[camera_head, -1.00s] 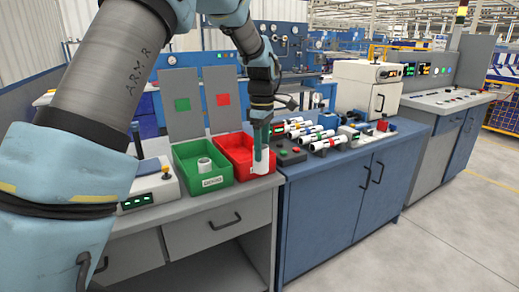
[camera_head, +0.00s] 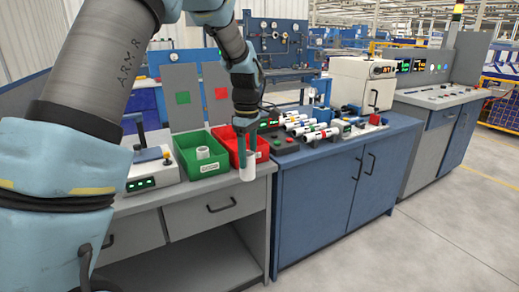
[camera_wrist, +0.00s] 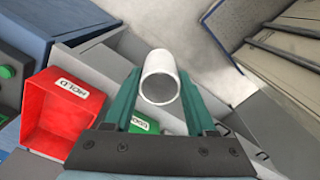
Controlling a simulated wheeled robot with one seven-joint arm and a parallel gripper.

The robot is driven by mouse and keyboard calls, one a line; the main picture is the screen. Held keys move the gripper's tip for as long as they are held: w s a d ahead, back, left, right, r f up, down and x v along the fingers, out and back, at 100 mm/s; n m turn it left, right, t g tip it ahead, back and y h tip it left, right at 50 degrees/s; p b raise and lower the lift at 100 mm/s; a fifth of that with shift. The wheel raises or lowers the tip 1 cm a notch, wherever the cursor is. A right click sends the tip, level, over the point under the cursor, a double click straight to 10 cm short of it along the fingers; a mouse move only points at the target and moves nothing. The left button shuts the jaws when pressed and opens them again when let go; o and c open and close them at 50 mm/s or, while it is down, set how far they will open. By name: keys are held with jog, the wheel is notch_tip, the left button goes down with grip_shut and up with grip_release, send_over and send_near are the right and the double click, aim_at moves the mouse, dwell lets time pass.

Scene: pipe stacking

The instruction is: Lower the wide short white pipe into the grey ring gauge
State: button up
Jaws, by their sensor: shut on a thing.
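My gripper (camera_head: 246,155) points down, its teal fingers shut on a short white pipe (camera_head: 247,173). The pipe hangs upright in front of the red bin, near the front edge of the grey bench. In the wrist view the pipe (camera_wrist: 160,72) sits between the fingertips, with its hollow end facing the camera. I cannot make out the grey ring gauge in either view.
The green bin (camera_head: 206,172) and red bin (camera_head: 262,152) stand side by side on the grey bench (camera_head: 190,197). A device with a green display (camera_head: 145,183) stands left of them. Several white pipes with coloured bands (camera_head: 305,128) lie on the blue cabinet at right.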

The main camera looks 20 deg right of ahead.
jog(key=w+a+f+m, duration=0.1)
jog(key=a+f, duration=0.4)
jog(key=a, duration=0.6)
jog(key=w+a+f+m, duration=0.1)
jog(key=a+f+m, duration=0.3)
jog(key=a, duration=0.8)
jog(key=w+a+f+m, duration=0.1)
jog(key=a+f+m, duration=0.1)
jog(key=a+f, duration=0.5)
jog(key=a, duration=0.5)
jog(key=shift+w+a+f+m, duration=0.2)
jog(key=shift+w+f+m, duration=0.05)
jog(key=shift+w+m, duration=0.1)
